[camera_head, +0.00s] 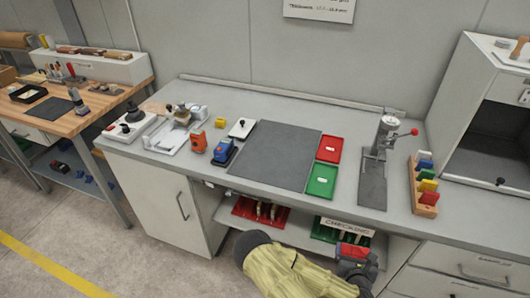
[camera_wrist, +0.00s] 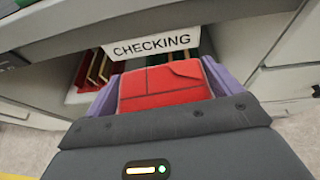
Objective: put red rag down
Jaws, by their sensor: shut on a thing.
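The red rag (camera_wrist: 165,88) is a folded red cloth with dark lines, held between the purple fingers of my gripper (camera_wrist: 163,84) in the wrist view. In the head view the rag (camera_head: 355,250) shows as a small red patch at the end of my gripper (camera_head: 356,256). My gripper is at the front of the grey workbench, below the level of its top, just in front of the white CHECKING sign (camera_wrist: 152,46). The sign also shows in the head view (camera_head: 346,226). The rag's lower part is hidden by my gripper.
On the bench top (camera_head: 225,185) are a dark mat (camera_head: 275,155), a red tray (camera_head: 329,149), a green tray (camera_head: 322,181), a lever press (camera_head: 376,165) and a colored block rack (camera_head: 424,186). Under the top, a shelf holds a red bin (camera_head: 262,213) left of the sign.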

